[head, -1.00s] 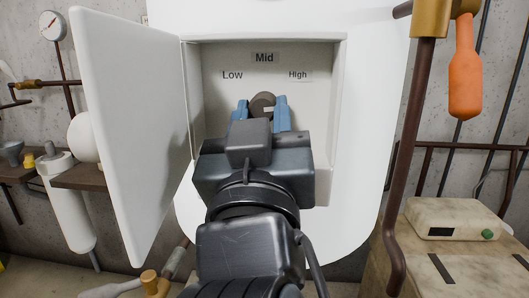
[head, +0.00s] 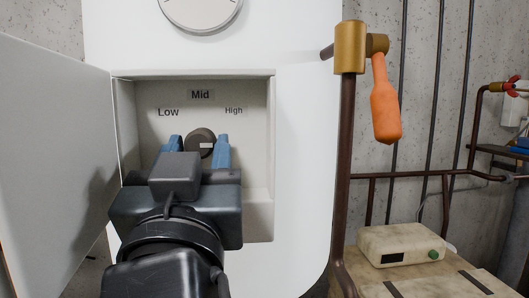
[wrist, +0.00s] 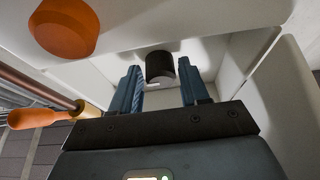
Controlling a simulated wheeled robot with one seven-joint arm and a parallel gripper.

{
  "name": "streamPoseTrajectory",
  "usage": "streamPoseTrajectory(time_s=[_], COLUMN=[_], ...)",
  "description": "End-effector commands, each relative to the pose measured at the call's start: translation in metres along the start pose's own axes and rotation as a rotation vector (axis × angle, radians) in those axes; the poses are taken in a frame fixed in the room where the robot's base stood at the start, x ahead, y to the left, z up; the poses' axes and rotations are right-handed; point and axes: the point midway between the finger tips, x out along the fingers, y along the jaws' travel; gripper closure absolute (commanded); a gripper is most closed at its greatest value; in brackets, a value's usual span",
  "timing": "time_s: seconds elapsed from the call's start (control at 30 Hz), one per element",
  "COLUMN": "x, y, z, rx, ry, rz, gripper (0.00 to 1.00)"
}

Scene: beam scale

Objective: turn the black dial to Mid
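The black dial (head: 200,139) sits on the back wall of a white recess, below the labels Low, Mid (head: 200,95) and High. A pale mark on its face lies right of centre, roughly level, and does not point up at Mid. My gripper (head: 198,147) is open, with one blue finger on each side of the dial and gaps visible between. In the wrist view the dial (wrist: 160,66) stands between the spread fingertips (wrist: 160,78). Whether either finger touches it cannot be seen.
The recess door (head: 55,160) stands open at the left. The recess's right wall (head: 262,150) is close beside my gripper. Further right are a brown pipe with an orange-handled valve (head: 385,100) and an off-white box (head: 400,244) with a green knob.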

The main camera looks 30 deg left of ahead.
Motion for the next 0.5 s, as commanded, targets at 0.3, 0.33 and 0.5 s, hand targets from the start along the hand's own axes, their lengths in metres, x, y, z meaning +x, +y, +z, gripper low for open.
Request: streamPoseTrajectory(time_s=[0.3,0.33,0.5], x=[0.0001,0.0001,-0.0094], y=[0.0000,-0.0001,-0.0006], z=[-0.0010,-0.0010,-0.0003], rx=[0.000,0.000,0.000], ry=[0.002,0.002,0.002], rz=[0.000,0.000,-0.002], gripper=[0.40,0.40,0.40])
